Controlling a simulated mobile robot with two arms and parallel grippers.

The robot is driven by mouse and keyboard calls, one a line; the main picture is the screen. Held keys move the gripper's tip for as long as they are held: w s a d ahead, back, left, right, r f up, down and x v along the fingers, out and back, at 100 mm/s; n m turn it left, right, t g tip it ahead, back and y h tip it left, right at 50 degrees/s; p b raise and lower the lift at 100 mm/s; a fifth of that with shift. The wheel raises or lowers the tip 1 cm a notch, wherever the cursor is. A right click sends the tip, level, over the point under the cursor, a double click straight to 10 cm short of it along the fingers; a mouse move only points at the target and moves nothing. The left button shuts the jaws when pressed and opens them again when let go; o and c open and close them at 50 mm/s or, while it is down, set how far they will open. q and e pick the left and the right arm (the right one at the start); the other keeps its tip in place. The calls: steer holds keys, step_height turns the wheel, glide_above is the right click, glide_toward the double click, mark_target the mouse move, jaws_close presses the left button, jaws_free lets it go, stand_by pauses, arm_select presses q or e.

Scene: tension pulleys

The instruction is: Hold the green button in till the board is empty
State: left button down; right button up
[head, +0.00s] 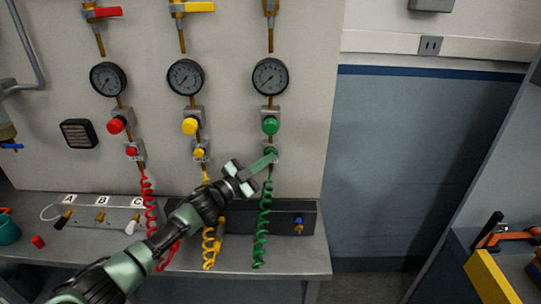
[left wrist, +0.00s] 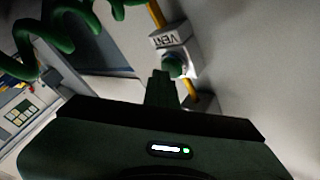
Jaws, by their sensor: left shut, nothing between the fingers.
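The small green button (left wrist: 175,67) sits on a grey block marked VENT (left wrist: 172,40) in the left wrist view. In the head view it is mostly hidden by my fingertips below the large green knob (head: 270,125). My left gripper (head: 268,158) is shut and empty, its tips pointing at the button. In the left wrist view the fingertips (left wrist: 161,86) overlap the button's lower edge; I cannot tell whether they touch it or how far in it is. The green line's round gauge (head: 270,77) hangs above; its reading is too small to tell. My right gripper is not in view.
Red (head: 131,152) and yellow (head: 199,152) vent buttons stand to the left, under their own gauges. A green coiled hose (head: 263,225) hangs below the green button, beside my gripper. A grey workbench (head: 290,261) runs below the panel.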

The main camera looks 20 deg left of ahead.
arm_select(q)
steer(key=shift+s+d+p, duration=0.25)
steer(key=shift+s+p, duration=0.4)
steer(key=shift+s, duration=0.25)
steer(key=s+p, duration=0.1)
steer(key=s, duration=0.1)
steer(key=s+d+p, duration=0.1)
steer(key=s+p, duration=0.1)
steer(key=shift+s+d, duration=0.2)
steer(key=shift+s, duration=0.2)
steer(key=shift+f, duration=0.1)
